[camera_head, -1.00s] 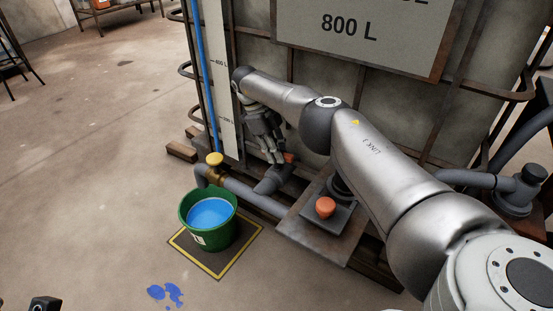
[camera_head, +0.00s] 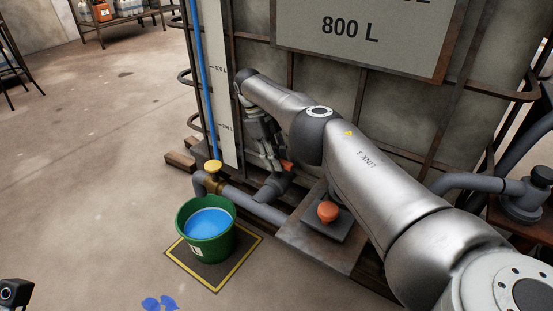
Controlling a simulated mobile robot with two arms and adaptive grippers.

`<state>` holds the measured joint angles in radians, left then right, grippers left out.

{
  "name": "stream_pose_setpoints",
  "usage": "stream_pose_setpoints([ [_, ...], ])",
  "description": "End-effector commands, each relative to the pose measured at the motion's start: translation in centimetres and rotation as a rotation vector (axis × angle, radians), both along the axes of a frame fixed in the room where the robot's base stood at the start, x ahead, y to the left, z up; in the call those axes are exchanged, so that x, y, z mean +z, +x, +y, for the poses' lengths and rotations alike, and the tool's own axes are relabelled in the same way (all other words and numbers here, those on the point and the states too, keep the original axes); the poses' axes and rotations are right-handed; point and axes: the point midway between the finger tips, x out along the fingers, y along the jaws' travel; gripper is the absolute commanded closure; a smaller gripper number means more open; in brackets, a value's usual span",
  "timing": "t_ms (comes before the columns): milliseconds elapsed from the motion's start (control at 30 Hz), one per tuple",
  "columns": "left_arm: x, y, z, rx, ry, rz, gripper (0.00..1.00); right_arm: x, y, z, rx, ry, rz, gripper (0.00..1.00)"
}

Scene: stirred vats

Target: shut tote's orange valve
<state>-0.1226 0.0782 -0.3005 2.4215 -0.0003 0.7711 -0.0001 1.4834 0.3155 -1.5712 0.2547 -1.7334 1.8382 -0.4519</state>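The tote (camera_head: 385,95) is a large grey tank in a rusty cage. Its orange valve handle (camera_head: 288,166) shows as a small orange piece low at the tank's front, above a grey outlet pipe (camera_head: 272,189). My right gripper (camera_head: 273,168) points down at its left end, very close to it. I cannot tell whether they touch. The fingers look near each other, but their gap is too small to read, and part of the handle may be hidden behind them. My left gripper's fingers are not in view.
A yellow-handled valve (camera_head: 213,166) sits on the pipe's left end, above a green bucket (camera_head: 188,233) of blue liquid on a yellow-edged mat (camera_head: 215,288). An orange-red button (camera_head: 328,211) stands on a plate in front. Blue spills (camera_head: 160,303) mark the floor.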

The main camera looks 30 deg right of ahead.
Motion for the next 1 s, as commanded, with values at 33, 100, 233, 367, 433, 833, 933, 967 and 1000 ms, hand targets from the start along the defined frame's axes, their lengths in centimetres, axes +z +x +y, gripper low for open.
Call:
stream_pose_setpoints([
  [33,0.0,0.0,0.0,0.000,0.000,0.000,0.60,0.0,0.0,0.0,0.001,0.000,0.000,0.65],
  [100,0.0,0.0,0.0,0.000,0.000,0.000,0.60,0.0,0.0,0.0,0.001,0.000,0.000,0.60],
  [233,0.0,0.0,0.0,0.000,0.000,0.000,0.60,0.0,0.0,0.0,0.002,0.000,0.000,0.60],
  [367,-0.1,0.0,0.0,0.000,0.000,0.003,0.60,0.0,0.0,0.0,0.002,0.000,0.000,0.60],
  [433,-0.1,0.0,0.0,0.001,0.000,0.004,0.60,0.3,0.0,0.0,0.002,0.000,-0.001,0.60],
  [833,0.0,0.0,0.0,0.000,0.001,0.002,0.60,7.2,0.1,0.0,0.002,0.000,-0.003,0.60],
  [933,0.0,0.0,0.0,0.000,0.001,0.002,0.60,8.6,0.1,0.0,0.001,-0.001,-0.003,0.60],
  [967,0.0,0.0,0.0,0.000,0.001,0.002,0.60,8.9,0.1,0.0,0.002,-0.001,-0.001,0.60],
  [1000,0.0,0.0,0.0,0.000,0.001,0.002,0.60,9.3,0.1,0.0,0.002,-0.001,-0.001,0.60],
])
